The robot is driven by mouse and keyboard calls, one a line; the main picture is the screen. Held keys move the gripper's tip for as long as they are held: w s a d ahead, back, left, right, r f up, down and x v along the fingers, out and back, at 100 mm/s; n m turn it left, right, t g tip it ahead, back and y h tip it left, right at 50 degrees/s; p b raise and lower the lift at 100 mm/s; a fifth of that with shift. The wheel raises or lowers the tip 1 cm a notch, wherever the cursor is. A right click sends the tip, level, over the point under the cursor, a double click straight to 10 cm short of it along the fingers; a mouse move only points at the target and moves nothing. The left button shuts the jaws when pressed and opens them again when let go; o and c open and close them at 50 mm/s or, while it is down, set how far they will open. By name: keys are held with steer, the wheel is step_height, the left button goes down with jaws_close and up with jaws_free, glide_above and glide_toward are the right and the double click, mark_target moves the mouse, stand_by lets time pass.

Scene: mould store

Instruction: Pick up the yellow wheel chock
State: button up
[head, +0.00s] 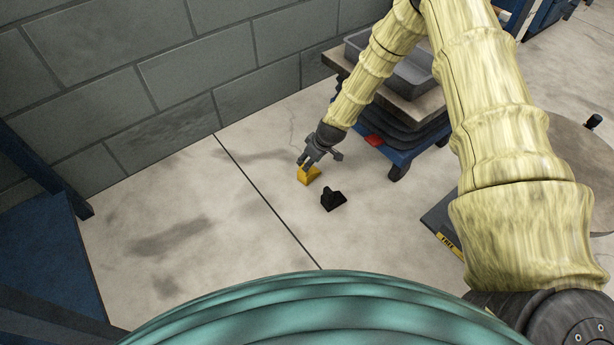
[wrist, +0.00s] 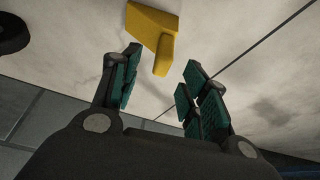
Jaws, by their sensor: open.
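The yellow wheel chock (head: 309,176) is a small wedge on the concrete floor near the block wall. My gripper (head: 308,161) is right above or behind it in the head view and hides part of its top. In the wrist view the chock (wrist: 154,35) lies beyond the fingertips, with its narrow raised part pointing towards the gap between the fingers. My gripper (wrist: 160,80) is open, with green pads on both sides, and nothing is between them. I cannot tell whether a finger touches the chock.
A black chock-shaped object (head: 333,200) lies just right of the yellow chock. A blue-framed cart (head: 398,160) with a grey tray (head: 412,77) stands to the right. The block wall (head: 160,75) is behind. Floor to the left is clear up to a blue structure (head: 45,235).

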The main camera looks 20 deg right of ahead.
mark_target(306, 178)
steer(key=shift+b+x, duration=1.95)
steer(key=shift+x, duration=1.25)
steer(key=shift+a, duration=0.2)
steer(key=shift+s, duration=0.1)
jaws_close()
